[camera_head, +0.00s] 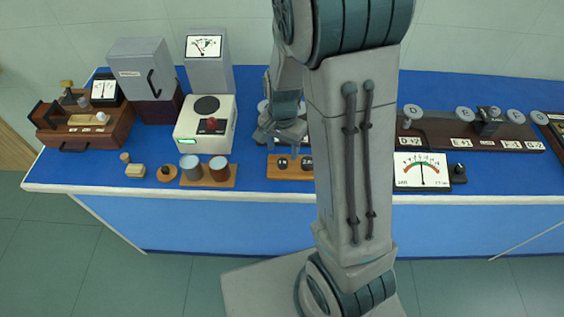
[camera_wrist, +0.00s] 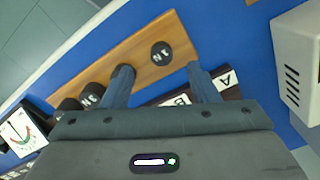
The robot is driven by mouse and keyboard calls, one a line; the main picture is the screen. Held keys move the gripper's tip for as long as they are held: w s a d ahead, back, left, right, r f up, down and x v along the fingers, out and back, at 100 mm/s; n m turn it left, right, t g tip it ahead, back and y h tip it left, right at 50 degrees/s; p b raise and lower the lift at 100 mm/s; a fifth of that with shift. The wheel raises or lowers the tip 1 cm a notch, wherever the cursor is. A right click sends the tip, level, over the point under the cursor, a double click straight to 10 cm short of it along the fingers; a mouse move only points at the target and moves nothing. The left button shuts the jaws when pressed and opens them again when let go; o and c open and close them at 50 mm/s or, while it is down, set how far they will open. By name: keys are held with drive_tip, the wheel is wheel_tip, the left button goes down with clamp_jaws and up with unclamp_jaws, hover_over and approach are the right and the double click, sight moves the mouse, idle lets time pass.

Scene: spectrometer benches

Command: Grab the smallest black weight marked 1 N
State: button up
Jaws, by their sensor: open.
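The smallest black weight (camera_wrist: 161,53), with a white mark that looks like 1 N, stands upright on a wooden board (camera_wrist: 137,53) in the wrist view. In the head view it shows as the left black weight (camera_head: 283,162) on the board's front part. Larger black weights (camera_wrist: 90,94) stand along the same board, partly hidden by my finger. My gripper (camera_wrist: 158,69) is open and empty, its two fingertips spread on either side of the small weight's place in the picture. In the head view my gripper (camera_head: 281,132) hangs behind and above the board. I cannot tell its exact height.
A cream device (camera_head: 206,125) with a black disc stands left of the board. A small board (camera_head: 221,183) with two cylinders lies in front of it. A meter (camera_head: 421,171) stands right of my arm. My arm hides the middle of the blue bench (camera_head: 250,195).

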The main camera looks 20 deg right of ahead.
sight(283, 161)
drive_tip(key=shift+w+d+f+p, duration=0.15)
drive_tip(key=shift+f+p, duration=0.1)
drive_tip(key=shift+f, duration=1.2)
drive_tip(key=shift+w+a+f+p, duration=0.1)
drive_tip(key=shift+f+p, duration=0.15)
drive_tip(key=shift+f, duration=1.2)
drive_tip(key=c, duration=1.1)
